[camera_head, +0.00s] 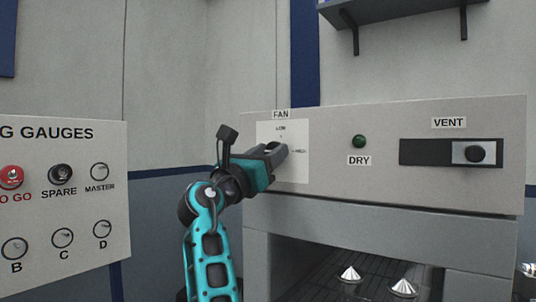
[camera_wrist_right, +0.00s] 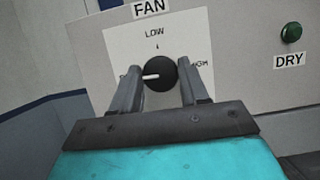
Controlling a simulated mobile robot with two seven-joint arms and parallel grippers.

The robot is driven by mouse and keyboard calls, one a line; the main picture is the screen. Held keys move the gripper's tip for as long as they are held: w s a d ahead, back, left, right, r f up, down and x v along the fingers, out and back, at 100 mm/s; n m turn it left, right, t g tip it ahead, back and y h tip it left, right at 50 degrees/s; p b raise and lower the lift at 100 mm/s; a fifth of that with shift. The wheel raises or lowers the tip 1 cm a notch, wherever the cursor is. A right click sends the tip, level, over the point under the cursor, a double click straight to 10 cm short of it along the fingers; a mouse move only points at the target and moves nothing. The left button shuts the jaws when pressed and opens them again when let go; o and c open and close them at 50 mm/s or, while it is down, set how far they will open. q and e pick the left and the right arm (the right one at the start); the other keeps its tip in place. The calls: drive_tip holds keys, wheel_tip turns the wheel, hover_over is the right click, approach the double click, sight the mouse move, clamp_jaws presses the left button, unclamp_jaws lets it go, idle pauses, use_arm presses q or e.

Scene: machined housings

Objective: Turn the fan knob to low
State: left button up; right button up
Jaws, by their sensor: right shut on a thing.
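The fan knob (camera_wrist_right: 163,72) is round and black with a white pointer line, on a white plate under the FAN label. In the right wrist view its pointer points left, toward a mark mostly hidden by a finger. The LOW mark (camera_wrist_right: 155,33) is above the knob; a mark at the right is partly covered. My right gripper (camera_wrist_right: 158,80) is shut on the knob, one finger on each side. In the head view the right gripper (camera_head: 278,152) hides the knob against the fan plate (camera_head: 297,165). My left gripper is not in view.
Right of the fan plate, the grey panel (camera_head: 400,185) carries a green DRY button (camera_head: 359,141) and a VENT slider (camera_head: 476,153). An open bay with shiny cones (camera_head: 404,288) lies below. A gauge board (camera_head: 70,200) stands at the left, a shelf (camera_head: 400,12) above.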

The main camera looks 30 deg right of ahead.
drive_tip(key=shift+m, duration=0.3)
drive_tip(key=m+g, duration=0.2)
drive_tip(key=m, duration=0.2)
drive_tip(key=m+g+p, duration=0.1)
drive_tip(key=m+g, duration=0.1)
drive_tip(key=m, duration=0.1)
drive_tip(key=shift+w+r+m+p, duration=0.1)
drive_tip(key=shift+r+m+p, duration=0.05)
drive_tip(key=shift+m+p, duration=0.2)
drive_tip(key=shift+w+a+r+m+g+y+p, duration=0.1)
drive_tip(key=shift+m+g+y+p, duration=0.55)
drive_tip(key=shift+m, duration=1.65)
drive_tip(key=shift+s+d+m+g+y+p, duration=0.1)
drive_tip(key=shift+m+g+y+p, duration=0.5)
drive_tip(key=shift+m, duration=1.65)
drive_tip(key=shift+w+a+r+m+g+y+p, duration=0.1)
drive_tip(key=shift+m+g+y+p, duration=0.25)
drive_tip(key=shift+m+g, duration=1.3)
drive_tip(key=shift+f+m+t, duration=0.1)
drive_tip(key=shift+m+t, duration=0.6)
drive_tip(key=shift+m, duration=0.05)
drive_tip(key=o, duration=1)
